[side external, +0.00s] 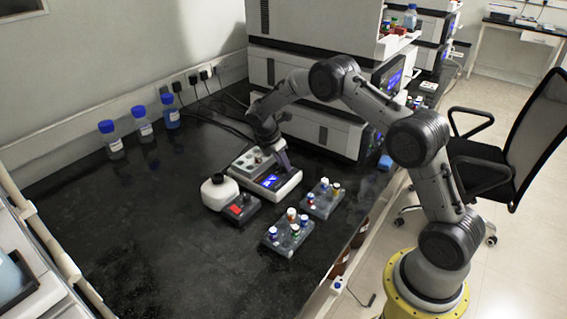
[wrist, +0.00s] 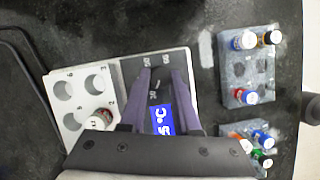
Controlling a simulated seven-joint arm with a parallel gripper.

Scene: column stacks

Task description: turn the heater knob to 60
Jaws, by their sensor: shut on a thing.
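The heater (side external: 280,192) is a white box with a holed block on its left and a dark panel with a blue display. It also shows in the wrist view (wrist: 118,62), where the lit display (wrist: 160,121) is partly covered and reads something ending in "5 °C". My gripper (side external: 281,172) reaches down onto the panel. In the wrist view its two purple fingers (wrist: 163,74) are shut on the dark heater knob (wrist: 158,84), one on each side. A small white mark shows on the knob. Printed numbers lie around it; the fingers hide part of the scale.
A vial (wrist: 101,119) sits in the heater's block. Two vial racks (side external: 323,200) (side external: 287,238) stand to the right and in front. Blue-capped bottles (side external: 142,126) stand by the wall.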

